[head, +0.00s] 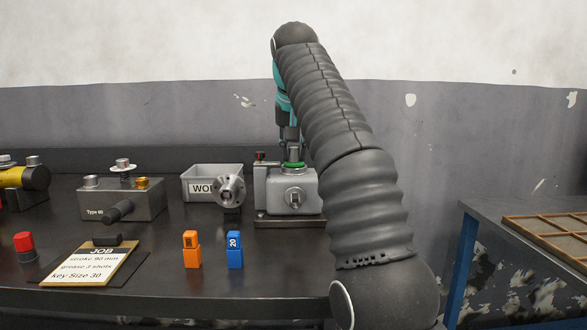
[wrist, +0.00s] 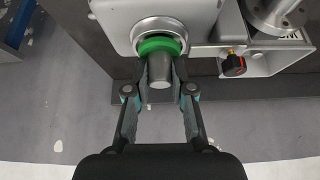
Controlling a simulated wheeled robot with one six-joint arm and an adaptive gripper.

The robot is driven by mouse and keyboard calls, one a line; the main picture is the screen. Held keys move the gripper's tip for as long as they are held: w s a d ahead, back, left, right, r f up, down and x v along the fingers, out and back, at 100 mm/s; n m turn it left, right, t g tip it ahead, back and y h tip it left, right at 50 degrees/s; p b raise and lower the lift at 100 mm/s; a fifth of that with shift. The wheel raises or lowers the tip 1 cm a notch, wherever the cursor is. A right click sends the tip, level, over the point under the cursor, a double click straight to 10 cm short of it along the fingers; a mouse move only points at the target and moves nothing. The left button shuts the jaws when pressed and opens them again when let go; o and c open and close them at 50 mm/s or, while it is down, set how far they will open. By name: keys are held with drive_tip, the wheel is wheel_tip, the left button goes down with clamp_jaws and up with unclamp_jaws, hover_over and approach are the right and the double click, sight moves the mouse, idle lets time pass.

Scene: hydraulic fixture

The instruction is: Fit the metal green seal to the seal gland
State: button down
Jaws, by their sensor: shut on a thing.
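The metal green seal (wrist: 158,46) is a green ring with a grey metal stem. My gripper (wrist: 161,84) is shut on the grey stem, with one finger on each side. In the head view my gripper (head: 291,143) points straight down over the grey block, and the green band of the seal (head: 293,164) shows at the block's top. The seal gland (wrist: 137,30) is a bright round metal collar on the block. The green ring lies over or within the collar in the wrist view; how deep it sits cannot be told.
The grey block (head: 273,188) stands on a dark bench. A round metal flange (head: 230,191) and a grey bin (head: 199,172) are to its left. Orange (head: 192,250) and blue (head: 235,250) tags stand in front. A red-capped part (wrist: 233,65) is beside the collar.

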drive_tip(key=shift+f+b, duration=0.3)
drive_tip(key=shift+f, duration=0.15)
idle(0.7)
drive_tip(key=c, duration=0.9)
unclamp_jaws()
drive_tip(key=shift+s+r, duration=0.25)
drive_tip(key=shift+r, duration=0.2)
drive_tip(key=shift+s+r, duration=0.1)
drive_tip(key=shift+s, duration=0.2)
drive_tip(key=shift+s, duration=0.1)
